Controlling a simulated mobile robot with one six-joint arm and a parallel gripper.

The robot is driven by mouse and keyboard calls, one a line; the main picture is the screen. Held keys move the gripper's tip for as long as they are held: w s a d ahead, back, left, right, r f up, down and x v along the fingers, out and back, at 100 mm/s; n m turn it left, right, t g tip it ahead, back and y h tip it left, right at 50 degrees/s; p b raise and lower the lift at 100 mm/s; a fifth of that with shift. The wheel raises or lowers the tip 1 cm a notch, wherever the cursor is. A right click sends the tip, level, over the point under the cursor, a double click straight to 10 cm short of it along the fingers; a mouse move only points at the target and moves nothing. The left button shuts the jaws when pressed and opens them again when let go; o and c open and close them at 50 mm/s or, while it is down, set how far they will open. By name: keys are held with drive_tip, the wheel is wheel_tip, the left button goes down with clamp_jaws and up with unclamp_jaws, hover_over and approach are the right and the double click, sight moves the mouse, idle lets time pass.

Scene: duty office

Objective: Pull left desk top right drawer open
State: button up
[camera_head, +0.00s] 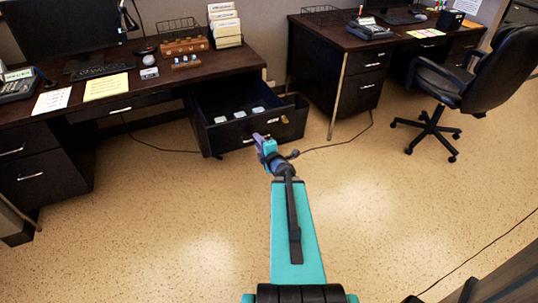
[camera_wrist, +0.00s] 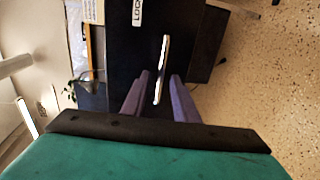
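The left desk (camera_head: 200,72) is dark wood. Its top right drawer (camera_head: 285,127) is pulled well out, and small pale items show inside. My gripper (camera_head: 259,139) is at the drawer's front face, near its handle. In the wrist view, the slim metal handle (camera_wrist: 163,62) stands out from the dark drawer front (camera_wrist: 120,50). The purple fingers of my gripper (camera_wrist: 159,88) are on either side of the handle, with gaps visible between them and it. The fingers are open around the handle, not clamped on it.
A second dark desk (camera_head: 340,38) stands to the right, with a black office chair (camera_head: 480,80) beside it. Thin cables lie on the speckled floor (camera_head: 390,220). The floor in front of the drawer is mostly clear. Left drawers (camera_head: 40,172) are shut.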

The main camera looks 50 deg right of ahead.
drive_tip(key=p+v, duration=1.2)
drive_tip(key=p, duration=0.3)
drive_tip(key=shift+s, duration=0.2)
idle(0.7)
idle(0.7)
